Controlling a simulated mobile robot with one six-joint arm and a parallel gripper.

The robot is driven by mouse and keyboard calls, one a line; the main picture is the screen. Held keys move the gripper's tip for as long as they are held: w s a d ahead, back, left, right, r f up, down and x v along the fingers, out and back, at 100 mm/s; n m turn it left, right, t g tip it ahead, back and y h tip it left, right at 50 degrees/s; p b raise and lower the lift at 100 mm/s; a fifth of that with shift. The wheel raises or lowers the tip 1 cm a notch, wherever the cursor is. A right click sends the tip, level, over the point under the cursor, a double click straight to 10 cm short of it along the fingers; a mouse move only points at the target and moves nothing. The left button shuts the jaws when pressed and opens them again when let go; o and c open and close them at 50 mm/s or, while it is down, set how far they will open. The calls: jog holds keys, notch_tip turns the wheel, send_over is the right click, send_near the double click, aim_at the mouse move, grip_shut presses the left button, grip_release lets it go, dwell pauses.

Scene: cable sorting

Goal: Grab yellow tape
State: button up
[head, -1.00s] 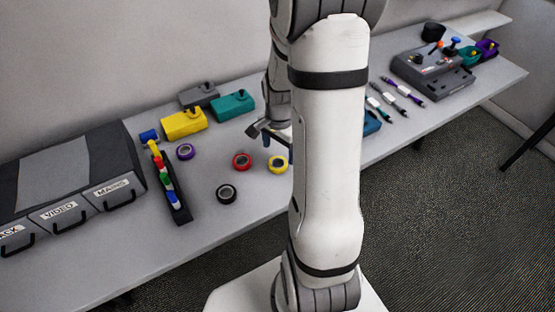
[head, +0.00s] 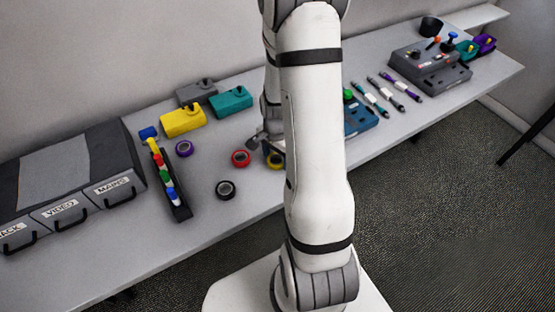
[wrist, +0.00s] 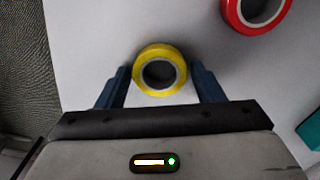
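The yellow tape (wrist: 159,88) is a roll lying flat on the table, seen in the wrist view between the two blue fingers of my gripper (wrist: 160,85). The fingers are apart, with a small gap on each side of the roll. In the head view the yellow tape (head: 274,161) is partly hidden by my gripper (head: 268,148) and arm, and the gripper is low over it.
A red tape roll (head: 240,157) lies close by on the left, with a black roll (head: 225,189) and a purple roll (head: 184,148) further left. A teal box (head: 231,101) and a yellow box (head: 183,122) stand behind. The table's front edge is near.

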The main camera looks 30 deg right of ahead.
jog(key=c, duration=0.7)
jog(key=shift+r, duration=0.1)
